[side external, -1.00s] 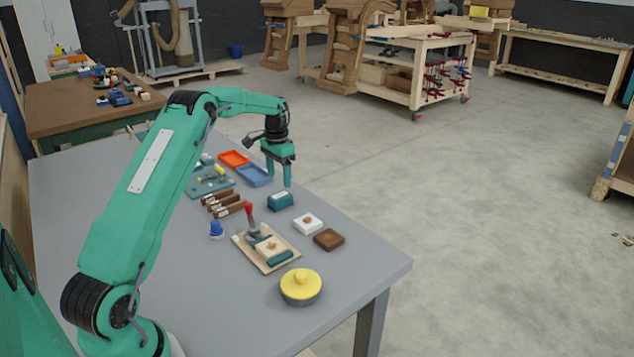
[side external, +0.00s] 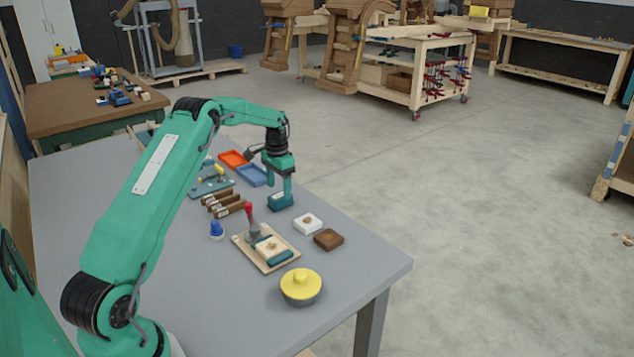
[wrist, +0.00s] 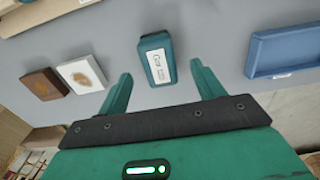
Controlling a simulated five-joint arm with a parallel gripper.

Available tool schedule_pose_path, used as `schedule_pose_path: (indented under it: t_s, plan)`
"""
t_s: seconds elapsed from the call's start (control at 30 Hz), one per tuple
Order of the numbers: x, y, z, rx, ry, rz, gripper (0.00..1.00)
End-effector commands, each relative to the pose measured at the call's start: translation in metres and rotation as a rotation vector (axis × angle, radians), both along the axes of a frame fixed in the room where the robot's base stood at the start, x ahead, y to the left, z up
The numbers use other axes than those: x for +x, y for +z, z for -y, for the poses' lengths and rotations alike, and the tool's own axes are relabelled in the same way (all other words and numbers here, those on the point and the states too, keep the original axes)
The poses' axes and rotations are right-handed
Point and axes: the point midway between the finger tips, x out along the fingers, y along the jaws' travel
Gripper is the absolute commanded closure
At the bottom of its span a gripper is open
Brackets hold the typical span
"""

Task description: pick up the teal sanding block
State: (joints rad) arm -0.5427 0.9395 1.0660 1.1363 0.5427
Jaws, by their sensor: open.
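The teal sanding block (side external: 280,202) sits on the grey table with a white label on top; it also shows in the wrist view (wrist: 155,45). My gripper (side external: 280,188) is pointing down at the block, and its fingers overlap the block in the side view. In the wrist view my gripper (wrist: 160,85) is open, with one finger to each side of the block's near end. The block lies between and slightly beyond the fingertips. I cannot tell whether a finger touches it.
A white block (side external: 307,223) and a brown block (side external: 328,239) lie nearby. A blue tray (side external: 253,176) and an orange tray (side external: 233,158) are behind.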

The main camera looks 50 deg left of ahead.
Motion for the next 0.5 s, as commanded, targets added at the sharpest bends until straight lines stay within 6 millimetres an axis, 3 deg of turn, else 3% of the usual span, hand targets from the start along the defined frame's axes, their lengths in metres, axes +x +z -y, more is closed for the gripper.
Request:
schedule_pose_path:
  t_s: [0.3,0.5]
  plan:
    - [0.000,-0.036,0.002,-0.001,0.000,-0.002,0.33]
    - [0.000,-0.044,0.002,0.000,0.000,0.000,0.33]
